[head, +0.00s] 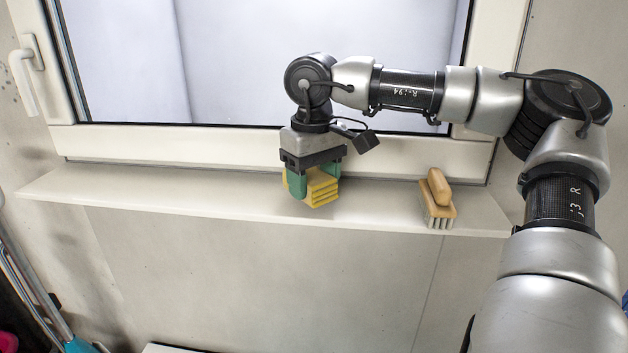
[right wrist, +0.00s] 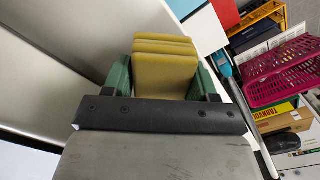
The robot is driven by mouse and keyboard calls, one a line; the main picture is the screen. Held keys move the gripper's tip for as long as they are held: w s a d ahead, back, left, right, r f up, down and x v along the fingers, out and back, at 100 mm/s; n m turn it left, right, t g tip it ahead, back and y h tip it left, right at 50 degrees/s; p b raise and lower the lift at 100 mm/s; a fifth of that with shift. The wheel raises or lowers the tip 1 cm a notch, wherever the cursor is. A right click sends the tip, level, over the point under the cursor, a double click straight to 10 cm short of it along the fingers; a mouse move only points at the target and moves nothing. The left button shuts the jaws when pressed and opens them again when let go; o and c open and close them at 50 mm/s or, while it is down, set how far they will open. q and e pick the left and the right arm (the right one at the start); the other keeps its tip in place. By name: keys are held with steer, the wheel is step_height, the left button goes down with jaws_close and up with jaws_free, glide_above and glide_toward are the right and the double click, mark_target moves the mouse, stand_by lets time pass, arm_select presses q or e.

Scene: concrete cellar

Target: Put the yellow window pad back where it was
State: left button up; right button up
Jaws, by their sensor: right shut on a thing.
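The yellow window pad (head: 321,187) is a ridged block between the green fingers of my right gripper (head: 314,182). The gripper points down and is shut on the pad, at the window sill (head: 190,198). I cannot tell whether the pad touches the sill. My left gripper is not in view.
A wooden brush (head: 438,200) with pale bristles stands on the sill to the right. The sill left of the gripper is clear. A window with a white frame (head: 190,139) rises behind. The right wrist view shows a magenta crate (right wrist: 285,70) off to the side.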

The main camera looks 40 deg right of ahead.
steer(key=shift+d+f+p, duration=0.1)
steer(key=shift+f+p, duration=0.25)
steer(key=shift+f, duration=0.6)
steer(key=shift+d+f, duration=0.1)
steer(key=shift+f, duration=0.15)
steer(key=o, duration=0.7)
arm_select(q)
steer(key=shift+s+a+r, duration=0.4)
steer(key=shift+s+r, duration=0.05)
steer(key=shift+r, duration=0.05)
arm_select(e)
steer(key=shift+o, duration=0.6)
